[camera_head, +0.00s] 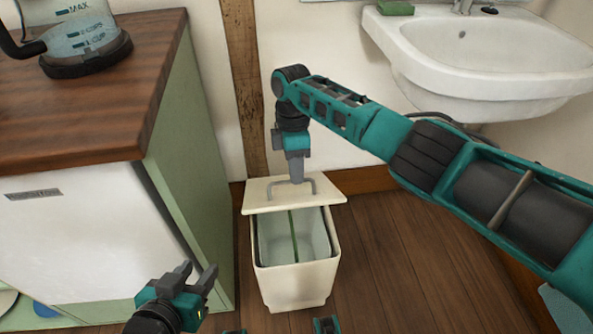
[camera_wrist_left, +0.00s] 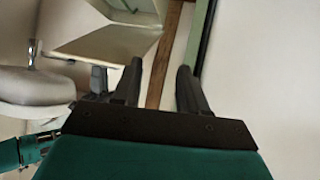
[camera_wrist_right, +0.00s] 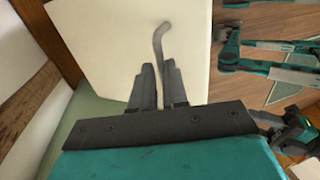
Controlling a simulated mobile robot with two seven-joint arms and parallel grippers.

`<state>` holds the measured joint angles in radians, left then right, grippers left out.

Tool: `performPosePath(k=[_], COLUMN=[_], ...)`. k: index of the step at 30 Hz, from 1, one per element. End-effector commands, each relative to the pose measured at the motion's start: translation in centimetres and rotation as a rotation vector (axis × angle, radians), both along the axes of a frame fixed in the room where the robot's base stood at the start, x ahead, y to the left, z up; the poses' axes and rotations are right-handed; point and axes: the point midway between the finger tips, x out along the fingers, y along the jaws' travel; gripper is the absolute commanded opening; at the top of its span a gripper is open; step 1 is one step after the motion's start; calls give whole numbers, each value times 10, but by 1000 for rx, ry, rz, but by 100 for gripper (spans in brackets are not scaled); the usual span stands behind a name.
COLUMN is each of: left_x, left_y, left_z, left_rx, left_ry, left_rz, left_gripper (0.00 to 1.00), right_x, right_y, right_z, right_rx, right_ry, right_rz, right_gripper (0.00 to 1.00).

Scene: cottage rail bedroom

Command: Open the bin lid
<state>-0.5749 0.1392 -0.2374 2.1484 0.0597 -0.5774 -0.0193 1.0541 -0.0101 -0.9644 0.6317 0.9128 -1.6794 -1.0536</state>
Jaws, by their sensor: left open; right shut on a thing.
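The cream bin (camera_head: 296,286) stands on the floor in the head view. Its lid (camera_head: 329,190) is raised at the back, and the front of the opening is uncovered, showing a pale interior with a green divider (camera_head: 293,236). My right gripper (camera_head: 297,181) is shut on the lid's grey bar handle (camera_head: 313,184). In the right wrist view the closed fingers (camera_wrist_right: 158,68) hold this handle (camera_wrist_right: 158,38) against the cream lid (camera_wrist_right: 112,45). My left gripper (camera_head: 199,267) is open and empty, left of the bin and apart from it; its spread fingers also show in the left wrist view (camera_wrist_left: 159,66).
A green cabinet (camera_head: 190,160) with a wooden top (camera_head: 85,110) stands left of the bin. A white sink (camera_head: 475,60) is on the wall at upper right. A wooden post (camera_head: 243,85) is behind the bin. Wood floor (camera_head: 420,260) lies free to the right.

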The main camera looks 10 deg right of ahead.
Motion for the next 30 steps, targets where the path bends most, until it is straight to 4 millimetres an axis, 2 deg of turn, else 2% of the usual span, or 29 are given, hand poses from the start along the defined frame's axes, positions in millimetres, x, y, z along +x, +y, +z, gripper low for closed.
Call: performPosePath(k=[1,5,6,12,20,23,30], left_x=[0,1,1,3,3,2,3], left_y=[0,0,0,2,3,3,6], left_z=[-2,-2,-2,0,2,5,17], left_rx=[0,0,0,2,2,3,4], left_ry=[-1,-2,-3,-6,-7,-7,-16], left_rz=[0,1,1,5,6,7,14], left_gripper=[43,43,43,43,43,43,43], right_x=[9,8,8,9,10,12,20], right_y=[-6,-6,-6,-6,-5,-4,-1], right_z=[-11,-12,-12,-10,-5,6,58], right_rx=[-6,-8,-7,-6,-4,-3,1], right_ry=[-47,-46,-45,-47,-50,-51,-48], right_rz=[-11,-11,-12,-12,-11,-11,-8], right_gripper=[0,0,18,36,36,36,36])
